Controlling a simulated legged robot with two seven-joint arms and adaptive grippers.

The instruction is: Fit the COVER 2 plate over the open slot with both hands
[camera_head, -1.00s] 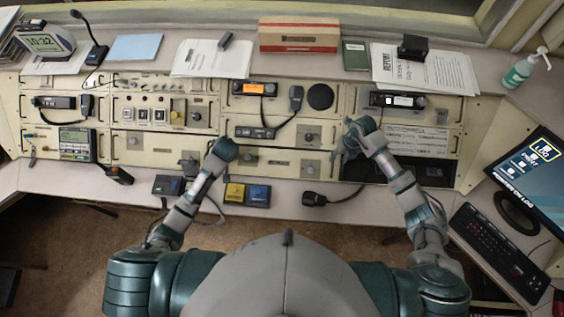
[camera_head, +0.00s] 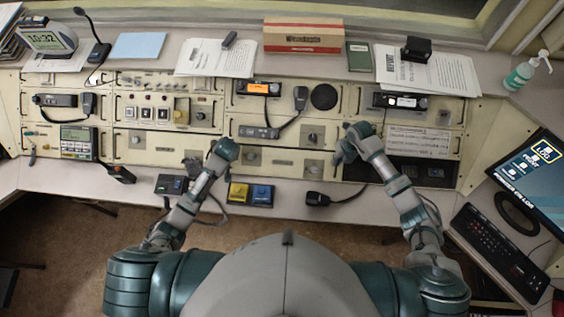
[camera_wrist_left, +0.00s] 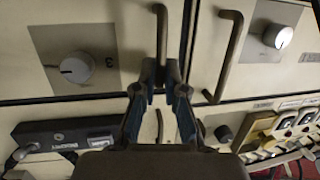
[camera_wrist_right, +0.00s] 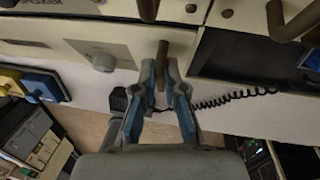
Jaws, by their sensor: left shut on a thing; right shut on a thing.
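A cream plate (camera_head: 280,171) with a round knob near each end and a dark label spans the lower console row between my grippers; its label is too small to read. My left gripper (camera_head: 221,150) is shut on an upright bar handle (camera_wrist_left: 160,35) at the plate's left end. My right gripper (camera_head: 342,154) is shut on the bar handle (camera_wrist_right: 162,55) at its right end. The dark open slot (camera_head: 400,172) lies just right of my right gripper; it also shows in the right wrist view (camera_wrist_right: 250,60). I cannot tell whether the plate sits flush.
A hand microphone (camera_head: 317,199) with a coiled cord lies below the plate's right end. A yellow box (camera_head: 236,192) and a blue box (camera_head: 260,195) stand on the desk ledge. The keyboard (camera_head: 500,252) is at right.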

